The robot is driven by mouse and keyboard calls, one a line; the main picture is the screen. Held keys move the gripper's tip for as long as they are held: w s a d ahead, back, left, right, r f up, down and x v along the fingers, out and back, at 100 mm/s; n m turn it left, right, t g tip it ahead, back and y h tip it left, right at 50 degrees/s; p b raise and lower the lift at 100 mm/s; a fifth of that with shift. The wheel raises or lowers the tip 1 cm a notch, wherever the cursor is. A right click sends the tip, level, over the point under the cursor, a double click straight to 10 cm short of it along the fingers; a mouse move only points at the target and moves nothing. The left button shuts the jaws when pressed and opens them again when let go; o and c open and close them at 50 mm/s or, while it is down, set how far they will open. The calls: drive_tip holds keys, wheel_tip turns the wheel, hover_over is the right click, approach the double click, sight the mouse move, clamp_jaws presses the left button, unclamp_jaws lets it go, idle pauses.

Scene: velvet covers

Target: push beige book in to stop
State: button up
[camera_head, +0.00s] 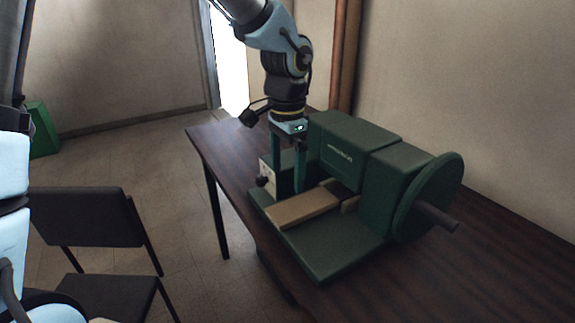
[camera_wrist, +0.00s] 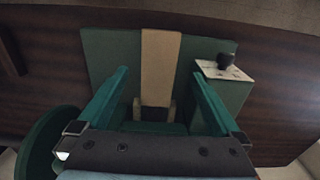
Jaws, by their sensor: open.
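The beige book (camera_head: 302,207) lies flat on the green bed (camera_head: 335,249) of a green machine (camera_head: 345,148) on the dark table. In the wrist view the book (camera_wrist: 160,62) runs as a narrow upright strip in the middle of the picture. My gripper (camera_head: 289,186) points down at the far left end of the bed, beside the book in the head view. Its fingers are spread wide and empty. In the wrist view my gripper (camera_wrist: 160,71) has one finger on each side of the book; contact cannot be told.
A white plate with a black knob (camera_head: 266,173) stands at the bed's left edge, close to my gripper. A large green wheel with a handle (camera_head: 427,197) is on the machine's right. A dark chair (camera_head: 95,217) stands left of the table (camera_head: 490,259). The table's right part is clear.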

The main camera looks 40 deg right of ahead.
sight(288, 210)
wheel_tip(288, 210, down, 10)
drive_tip(key=shift+p, duration=0.8)
drive_tip(key=c, duration=1.2)
drive_tip(key=shift+c, duration=0.2)
drive_tip(key=shift+d, duration=0.15)
